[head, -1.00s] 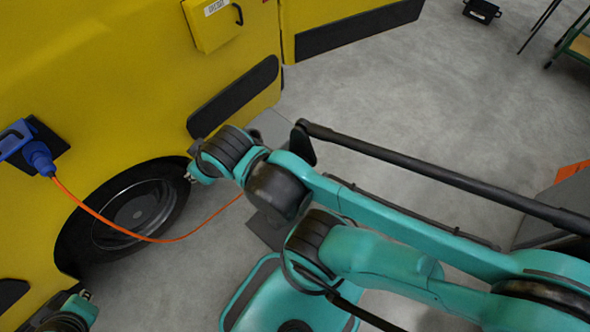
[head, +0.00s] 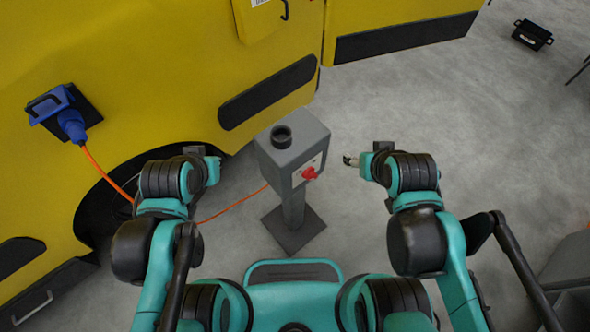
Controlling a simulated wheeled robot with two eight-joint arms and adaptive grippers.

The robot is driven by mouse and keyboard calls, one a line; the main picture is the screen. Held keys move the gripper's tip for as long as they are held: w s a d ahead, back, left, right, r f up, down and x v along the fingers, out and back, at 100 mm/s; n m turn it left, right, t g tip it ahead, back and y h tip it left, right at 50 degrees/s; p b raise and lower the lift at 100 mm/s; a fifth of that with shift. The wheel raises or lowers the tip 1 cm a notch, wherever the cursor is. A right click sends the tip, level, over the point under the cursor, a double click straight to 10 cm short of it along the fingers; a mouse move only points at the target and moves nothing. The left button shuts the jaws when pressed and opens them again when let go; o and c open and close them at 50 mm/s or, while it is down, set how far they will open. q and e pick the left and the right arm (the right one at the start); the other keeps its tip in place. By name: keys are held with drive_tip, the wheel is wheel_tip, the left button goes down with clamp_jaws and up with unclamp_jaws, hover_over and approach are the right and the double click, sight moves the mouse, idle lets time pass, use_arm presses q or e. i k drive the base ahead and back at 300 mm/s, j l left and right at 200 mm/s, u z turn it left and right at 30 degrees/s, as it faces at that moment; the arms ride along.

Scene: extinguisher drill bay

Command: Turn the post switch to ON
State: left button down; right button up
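The grey post (head: 293,208) stands on a square floor plate in the middle of the head view, with a grey box (head: 275,160) on top. A red rotary switch (head: 309,173) sits on a pale plate on the box's right-hand face. The plate's markings are too small to read. My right gripper (head: 348,160) is to the right of the switch, apart from it, with its fingertips toward the box. My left gripper (head: 212,165) is left of the box, partly hidden by its own wrist and clear of the post. The finger opening of both is unclear.
A yellow vehicle (head: 150,60) fills the left and back. A blue plug (head: 70,122) in its side has an orange cable (head: 230,205) running to the post. A black crate (head: 532,34) lies far right. The floor right of the post is mostly clear.

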sight(309, 173)
drive_tip(key=z, duration=0.2)
drive_tip(key=k+l+u, duration=0.1)
drive_tip(key=k+l, duration=0.2)
drive_tip(key=k, duration=0.2)
drive_tip(key=k+l+u, duration=0.15)
drive_tip(key=k, duration=0.4)
